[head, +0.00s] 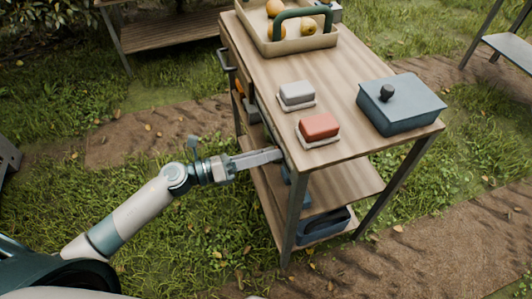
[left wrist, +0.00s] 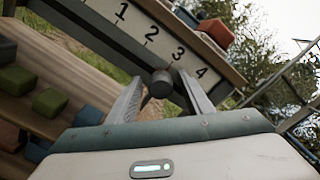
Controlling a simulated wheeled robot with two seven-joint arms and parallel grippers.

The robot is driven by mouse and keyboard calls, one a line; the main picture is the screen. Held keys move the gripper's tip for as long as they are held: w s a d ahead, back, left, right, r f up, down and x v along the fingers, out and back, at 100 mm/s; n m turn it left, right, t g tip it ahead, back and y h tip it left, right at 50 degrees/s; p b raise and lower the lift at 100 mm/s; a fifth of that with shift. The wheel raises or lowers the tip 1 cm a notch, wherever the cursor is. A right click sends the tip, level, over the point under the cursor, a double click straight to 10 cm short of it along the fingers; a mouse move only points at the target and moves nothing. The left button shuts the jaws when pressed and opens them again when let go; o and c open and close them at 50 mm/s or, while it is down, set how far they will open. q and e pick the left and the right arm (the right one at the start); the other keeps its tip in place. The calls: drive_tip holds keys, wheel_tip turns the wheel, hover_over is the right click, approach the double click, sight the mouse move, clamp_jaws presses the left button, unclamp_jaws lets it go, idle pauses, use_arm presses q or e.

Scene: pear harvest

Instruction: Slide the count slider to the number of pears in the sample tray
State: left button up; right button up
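In the left wrist view, the count slider's dark round knob (left wrist: 162,83) is in front of a pale number strip (left wrist: 137,25) marked 1 to 4, and appears close to the 3. My left gripper (left wrist: 163,80) has its fingers apart on both sides of the knob; no firm contact is visible. In the head view, this gripper (head: 281,154) reaches the cart's left side, and the slider is too small to make out there. A beige tray (head: 296,45) with a green handle holds yellow pears (head: 308,27); the frame's top edge cuts it off. My right gripper is not visible.
On the wooden cart top (head: 262,62) are a white block (head: 297,93), a red block (head: 319,126) and a lidded blue box (head: 401,104). A dark blue bin (head: 325,224) is on the lower shelf. Grass lies open left of the cart.

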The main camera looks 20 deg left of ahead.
use_arm(q)
drive_tip(key=shift+a, duration=0.15)
drive_tip(key=b+v, duration=0.3)
drive_tip(key=v, duration=1.4)
drive_tip(key=shift+s+b, duration=0.2)
drive_tip(key=shift+b, duration=0.15)
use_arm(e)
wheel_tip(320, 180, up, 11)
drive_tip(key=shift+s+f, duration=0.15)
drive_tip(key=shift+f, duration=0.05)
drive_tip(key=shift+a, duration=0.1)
